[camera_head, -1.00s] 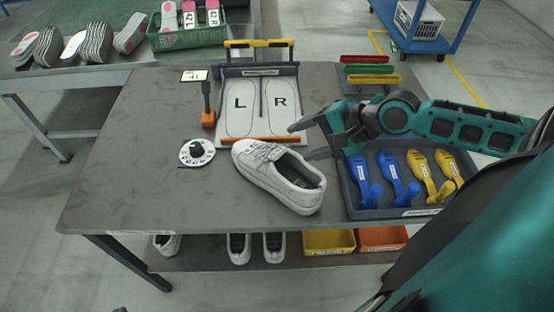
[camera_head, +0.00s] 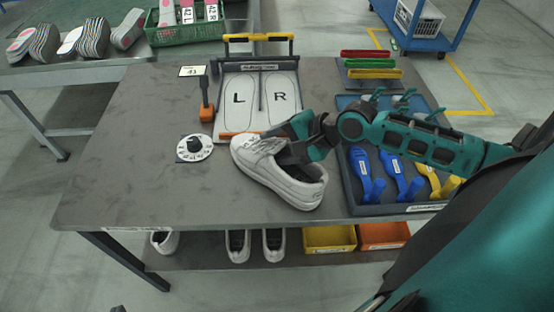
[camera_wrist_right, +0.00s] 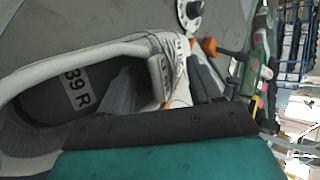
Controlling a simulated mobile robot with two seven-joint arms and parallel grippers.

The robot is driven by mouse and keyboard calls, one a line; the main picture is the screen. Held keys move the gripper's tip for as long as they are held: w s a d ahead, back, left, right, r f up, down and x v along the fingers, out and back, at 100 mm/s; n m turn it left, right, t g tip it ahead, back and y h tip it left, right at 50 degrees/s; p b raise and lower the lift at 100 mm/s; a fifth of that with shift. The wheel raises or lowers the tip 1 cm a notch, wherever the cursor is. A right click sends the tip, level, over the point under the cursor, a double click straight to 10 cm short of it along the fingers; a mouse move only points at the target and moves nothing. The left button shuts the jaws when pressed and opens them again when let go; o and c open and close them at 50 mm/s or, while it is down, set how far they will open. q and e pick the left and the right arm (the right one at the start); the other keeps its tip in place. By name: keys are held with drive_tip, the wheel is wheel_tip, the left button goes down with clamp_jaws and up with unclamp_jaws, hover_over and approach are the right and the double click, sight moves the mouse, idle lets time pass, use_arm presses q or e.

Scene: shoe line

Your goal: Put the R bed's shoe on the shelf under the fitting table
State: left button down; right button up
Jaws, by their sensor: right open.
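A white lace-up shoe (camera_head: 290,190) lies on the fitting table (camera_head: 130,185), just in front of the L/R board, toe toward the board. Its insole label reads "39 R" in the right wrist view (camera_wrist_right: 25,78). Both the L and R beds (camera_head: 281,98) are bare. My right gripper (camera_head: 284,147) is open at the shoe's tongue and opening. In the wrist view one finger reaches inside the shoe and the other is outside, beyond the tongue; contact is unclear. The shelf (camera_head: 205,259) under the table holds shoes and bins. My left gripper is not in view.
Under the table are white shoes (camera_head: 238,245), a yellow bin (camera_head: 330,238) and an orange bin (camera_head: 384,235). Right of the shoe is a tray (camera_head: 400,209) of blue and yellow tools. A dial (camera_head: 194,148) lies to the left. The table's left front is clear.

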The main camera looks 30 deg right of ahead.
drive_tip(key=shift+c, duration=0.2)
clamp_jaws()
idle(0.5)
